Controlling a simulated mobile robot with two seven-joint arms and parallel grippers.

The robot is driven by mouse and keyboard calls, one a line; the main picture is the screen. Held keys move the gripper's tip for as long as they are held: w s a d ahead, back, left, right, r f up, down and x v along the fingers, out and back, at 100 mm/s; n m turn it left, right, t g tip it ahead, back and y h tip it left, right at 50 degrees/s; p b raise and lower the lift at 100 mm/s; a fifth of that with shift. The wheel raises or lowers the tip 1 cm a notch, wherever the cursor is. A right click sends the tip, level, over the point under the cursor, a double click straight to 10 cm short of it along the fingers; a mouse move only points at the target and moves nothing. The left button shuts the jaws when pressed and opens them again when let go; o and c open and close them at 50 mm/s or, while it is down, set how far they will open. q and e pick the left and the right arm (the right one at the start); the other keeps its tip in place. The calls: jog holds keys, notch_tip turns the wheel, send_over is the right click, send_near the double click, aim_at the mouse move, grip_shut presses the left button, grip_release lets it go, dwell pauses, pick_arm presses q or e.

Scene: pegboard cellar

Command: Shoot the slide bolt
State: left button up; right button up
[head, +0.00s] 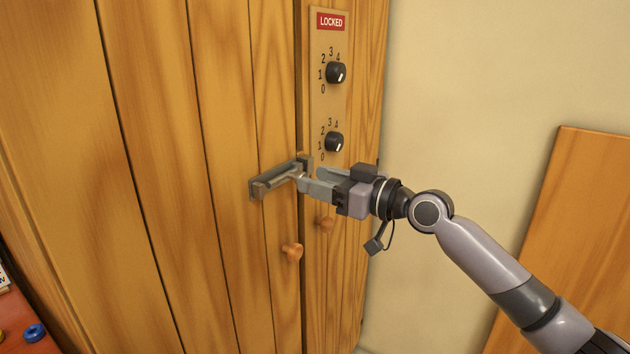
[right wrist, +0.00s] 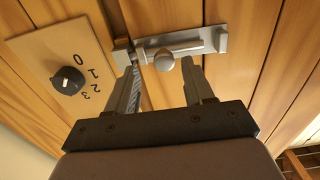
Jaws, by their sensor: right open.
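The grey metal slide bolt (head: 262,187) is mounted across the left cabinet door near the seam, and it also shows in the right wrist view (right wrist: 205,40). A small keeper (head: 306,163) sits just across the seam, on the right panel; it shows in the wrist view (right wrist: 122,52) too. I cannot tell whether the rod's end is inside the keeper. My right gripper (head: 310,180) is open at the bolt, its fingers reaching in from the right. In the wrist view, the bolt's round knob shows close to the fingertips (right wrist: 162,72); contact is unclear. My left gripper is out of view.
A panel with a red LOCKED sign (head: 331,21), an upper dial (head: 336,72) and a lower dial (head: 333,142) is above the gripper. Wooden door knobs (head: 292,251) are below the bolt. A wooden board (head: 570,210) leans at the right wall.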

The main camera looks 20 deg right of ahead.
jog(key=b+v, duration=0.1)
jog(key=v, duration=0.4)
jog(key=shift+s+d, duration=0.2)
jog(key=s+a+f+m+h+p, duration=0.15)
jog(key=s+f, duration=0.25)
jog(key=f, duration=0.8)
jog(key=s+a+f+m+h, duration=0.2)
jog(key=s+f+h, duration=0.1)
jog(key=f, duration=0.8)
jog(key=s+f+m+g+h+p, duration=0.1)
jog(key=s+f+g+h, duration=0.2)
jog(key=s+f, duration=1.3)
jog(key=s+h, duration=0.1)
jog(key=s, duration=0.2)
jog(key=shift+s+m+g, duration=0.25)
jog(key=shift+m+g, duration=0.1)
jog(key=shift+g, duration=0.05)
